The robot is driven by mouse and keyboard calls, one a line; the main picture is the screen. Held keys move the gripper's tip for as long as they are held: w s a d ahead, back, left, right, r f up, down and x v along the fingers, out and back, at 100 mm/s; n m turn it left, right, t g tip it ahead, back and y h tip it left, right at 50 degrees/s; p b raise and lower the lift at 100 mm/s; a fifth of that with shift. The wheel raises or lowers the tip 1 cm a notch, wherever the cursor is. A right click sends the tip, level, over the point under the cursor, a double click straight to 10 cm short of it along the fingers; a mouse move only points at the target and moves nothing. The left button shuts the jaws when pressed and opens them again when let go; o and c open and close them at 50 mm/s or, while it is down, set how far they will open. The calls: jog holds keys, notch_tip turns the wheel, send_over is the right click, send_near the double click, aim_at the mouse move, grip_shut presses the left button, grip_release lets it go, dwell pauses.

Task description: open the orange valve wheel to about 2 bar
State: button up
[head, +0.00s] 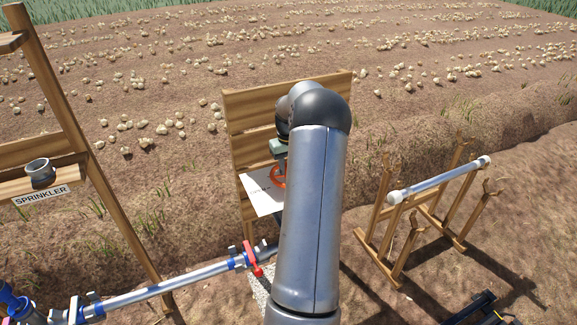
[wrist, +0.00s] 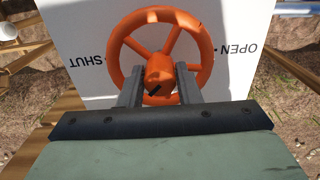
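The orange valve wheel (wrist: 158,75) fills the upper middle of the wrist view, in front of a white panel (wrist: 85,30) marked SHUT on the left and OPEN on the right, both upside down. In the head view only part of the wheel (head: 278,176) shows beside my arm. My gripper (wrist: 160,78) has its two dark fingers parted, one on each side of the wheel's hub. A gap shows between hub and fingers, at least on the right; contact on the left cannot be told. No pressure gauge reading is visible.
A wooden board (head: 250,108) stands behind the panel. A grey pipe with a red-handled valve (head: 252,258) runs at lower left. A wooden rack (head: 410,225) holding a pipe (head: 440,180) stands to the right. A post with a SPRINKLER sign (head: 42,196) is at left.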

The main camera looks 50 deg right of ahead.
jog(key=o, duration=0.3)
notch_tip(320, 180, up, 18)
jog(key=b, duration=0.1)
jog(key=shift+f, duration=0.25)
dwell(0.6)
jog(key=w+a+n, duration=0.3)
jog(key=a, duration=2.5)
jog(key=s+a+f+n, duration=0.1)
jog(key=s+a+f, duration=0.3)
jog(key=s+a, duration=0.5)
jog(key=s+a+f+n, duration=0.1)
jog(key=s+a+f, duration=0.3)
jog(key=s+a, duration=0.6)
jog(key=shift+s+a+f+n+t, duration=0.15)
jog(key=shift+s+a+n+t, duration=0.2)
jog(key=shift+a, duration=0.45)
